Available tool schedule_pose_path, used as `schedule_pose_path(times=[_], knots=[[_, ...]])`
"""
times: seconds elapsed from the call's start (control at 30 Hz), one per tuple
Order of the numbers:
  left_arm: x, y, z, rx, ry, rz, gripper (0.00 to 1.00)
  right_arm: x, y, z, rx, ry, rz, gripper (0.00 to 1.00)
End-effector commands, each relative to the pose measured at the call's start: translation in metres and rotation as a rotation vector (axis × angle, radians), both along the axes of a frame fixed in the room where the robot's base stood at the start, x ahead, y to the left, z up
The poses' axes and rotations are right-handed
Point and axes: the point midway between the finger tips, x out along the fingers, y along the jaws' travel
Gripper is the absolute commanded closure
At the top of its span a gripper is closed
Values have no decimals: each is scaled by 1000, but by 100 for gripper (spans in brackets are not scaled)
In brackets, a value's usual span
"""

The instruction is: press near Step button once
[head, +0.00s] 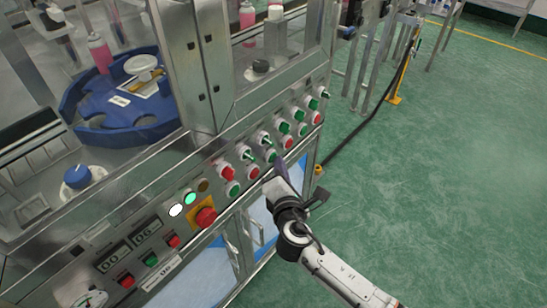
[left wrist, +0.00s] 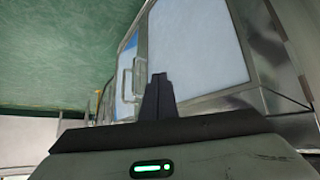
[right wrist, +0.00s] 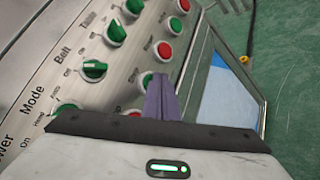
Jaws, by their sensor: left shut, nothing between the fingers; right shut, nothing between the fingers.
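The control panel of the steel machine carries rows of green knobs and red and green push buttons. No "Step" label is legible, so I cannot tell which one is the Step button. My right gripper (head: 280,166) is shut and empty at the panel's lower edge, close to a green button (head: 270,155) and a red button (head: 253,172). In the right wrist view its purple fingers (right wrist: 160,95) partly cover the lower button row, near a green button (right wrist: 143,79); contact is unclear. My left gripper (left wrist: 158,95) is shut and empty, facing the machine's lower doors, outside the head view.
A red emergency stop (head: 205,216) on a yellow plate and lit indicators (head: 190,198) sit left along the panel. A blue turntable (head: 147,134) is above the panel. Door handles (head: 257,232) stick out below.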

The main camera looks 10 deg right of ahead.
Motion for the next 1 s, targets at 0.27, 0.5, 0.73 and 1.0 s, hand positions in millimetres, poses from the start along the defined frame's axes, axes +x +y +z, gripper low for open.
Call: schedule_pose_path(times=[0.27,0.5,0.73,1.0], knots=[[0,0,6,0,0,0,100,-10,-8,1,-2,-1,1,100],[0,0,5,0,0,0,100,-11,-8,0,-1,0,0,100],[0,0,11,0,-1,0,100,-21,-17,0,-2,2,0,100],[1,0,17,0,-1,0,100,-42,-33,0,-2,1,0,100]])
